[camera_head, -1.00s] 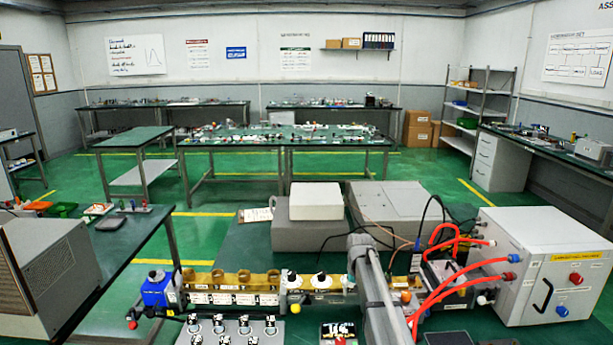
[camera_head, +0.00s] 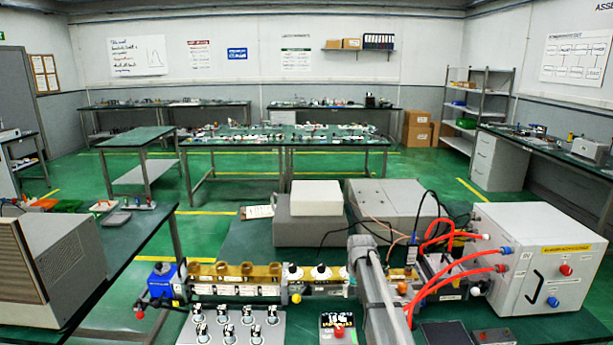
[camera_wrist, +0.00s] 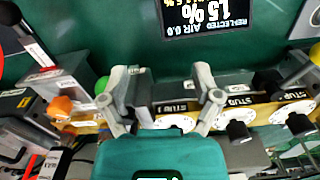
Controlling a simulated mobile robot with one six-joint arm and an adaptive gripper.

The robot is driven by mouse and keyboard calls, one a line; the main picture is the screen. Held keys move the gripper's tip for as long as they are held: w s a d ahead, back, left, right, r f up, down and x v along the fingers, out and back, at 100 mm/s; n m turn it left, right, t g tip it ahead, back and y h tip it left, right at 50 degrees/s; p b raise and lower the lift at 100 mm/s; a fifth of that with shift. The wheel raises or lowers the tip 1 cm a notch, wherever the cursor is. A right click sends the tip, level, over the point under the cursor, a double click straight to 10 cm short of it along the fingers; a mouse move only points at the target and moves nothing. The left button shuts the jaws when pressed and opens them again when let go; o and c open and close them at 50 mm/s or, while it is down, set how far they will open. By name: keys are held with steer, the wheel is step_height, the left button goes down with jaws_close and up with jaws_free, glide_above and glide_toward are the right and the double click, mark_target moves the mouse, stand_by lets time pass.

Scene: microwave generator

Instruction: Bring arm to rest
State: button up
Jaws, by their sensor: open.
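My gripper (camera_wrist: 164,88) is open and empty in the wrist view, its two grey fingers spread apart over the microwave bench. Below it runs the brass waveguide (camera_wrist: 178,122) with black stub knobs and "STUB" labels. In the head view my grey arm (camera_head: 375,285) reaches up from the bottom edge over the right part of the waveguide (camera_head: 235,271). The gripper itself cannot be made out in the head view. A dark display reading "1.5%" (camera_wrist: 208,12) shows at the top of the wrist view, upside down.
A white generator box (camera_head: 540,258) with red cables stands at the right. Grey boxes (camera_head: 320,218) stand behind the waveguide. A panel with several knobs (camera_head: 230,326) and a small unit with a red button (camera_head: 339,328) lie in front. An orange knob (camera_wrist: 60,105) is left of my gripper.

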steer(key=s+n, duration=0.1)
steer(key=s, duration=2.7)
steer(key=shift+s+d, duration=0.2)
steer(key=shift+s, duration=0.1)
